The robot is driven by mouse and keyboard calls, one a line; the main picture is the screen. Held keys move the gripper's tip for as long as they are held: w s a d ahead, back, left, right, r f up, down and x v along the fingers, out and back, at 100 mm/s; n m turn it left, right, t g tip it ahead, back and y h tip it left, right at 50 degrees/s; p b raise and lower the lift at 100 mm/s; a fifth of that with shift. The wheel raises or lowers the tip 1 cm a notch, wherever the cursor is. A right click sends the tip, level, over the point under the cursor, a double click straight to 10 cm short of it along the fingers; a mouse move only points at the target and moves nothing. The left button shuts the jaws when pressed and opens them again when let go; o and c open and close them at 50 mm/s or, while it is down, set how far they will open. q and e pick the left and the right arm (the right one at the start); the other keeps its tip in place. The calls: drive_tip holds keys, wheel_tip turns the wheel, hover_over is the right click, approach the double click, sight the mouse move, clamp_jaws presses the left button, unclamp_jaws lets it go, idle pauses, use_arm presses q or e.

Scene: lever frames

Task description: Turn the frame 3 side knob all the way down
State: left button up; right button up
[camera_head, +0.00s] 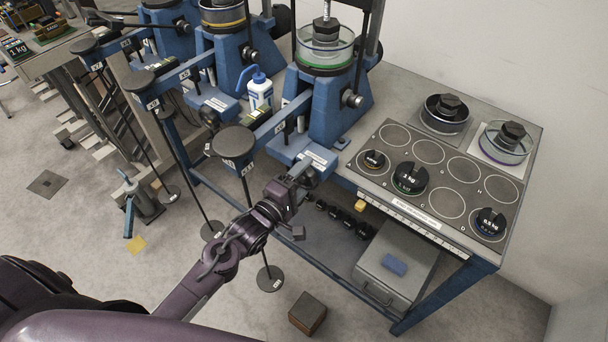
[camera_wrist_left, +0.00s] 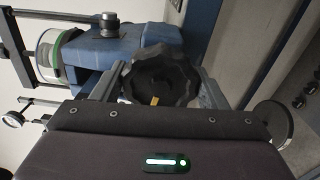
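The nearest blue lever frame (camera_head: 335,105) carries a glass dish with a green ring; I cannot read its number. My left gripper (camera_head: 303,168) is low at its front right side, and hides most of the knob there in the head view. In the left wrist view, a black lobed knob (camera_wrist_left: 160,75) with a small yellow mark sits between the two fingers of my left gripper (camera_wrist_left: 160,82). One finger is on each side, very close to the knob's rim; whether they press on it is unclear. The blue frame body (camera_wrist_left: 125,48) shows behind. My right gripper is not in view.
Other blue frames (camera_head: 232,60) stand to the left, with long lever arms and hanging rods with round plates. A grey panel (camera_head: 430,165) with several weights covers the right bench top. A grey case (camera_head: 395,265) stands on the shelf below. A dark block (camera_head: 307,313) is on the floor.

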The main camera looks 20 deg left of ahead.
use_arm(q)
drive_tip(key=shift+o, duration=1.3)
drive_tip(key=shift+w, duration=0.15)
drive_tip(key=p+v, duration=0.3)
drive_tip(key=v, duration=0.2)
drive_tip(key=shift+r, duration=0.15)
drive_tip(key=shift+s+a+p, duration=0.15)
drive_tip(key=shift+s+p, duration=0.25)
drive_tip(key=shift+s, duration=0.15)
drive_tip(key=shift+f, duration=0.25)
